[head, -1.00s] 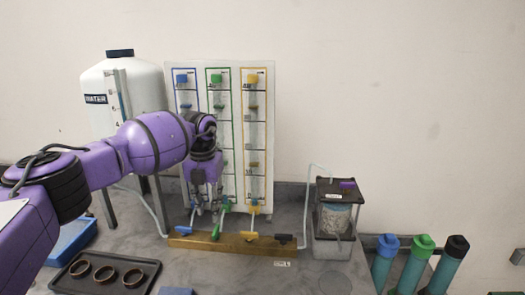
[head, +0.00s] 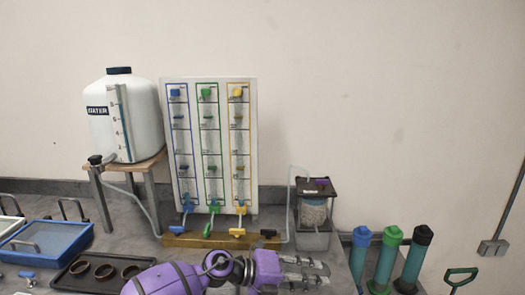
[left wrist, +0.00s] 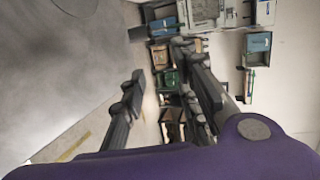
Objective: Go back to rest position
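My left arm comes in along the bottom of the head view, and my left gripper (head: 322,272) points right, low at the table's front. Its two fingers stand apart with nothing between them; the left wrist view (left wrist: 160,62) also shows a gap between them. The gripper is clear of the lever panel (head: 248,150) with its blue, green and yellow columns. Below the panel, a wooden bar (head: 190,241) carries a blue lever (head: 176,230), a green lever (head: 208,230), a yellow lever (head: 237,232) and a black lever (head: 268,233). My right gripper is not in view.
A white water tank (head: 135,110) stands on a wooden stand at the left. A dark tray (head: 70,280) with brown rings and a blue box (head: 45,245) are front left. A small pump-like box (head: 314,215) is right of the panel. Capped cylinders (head: 390,255) stand farther right.

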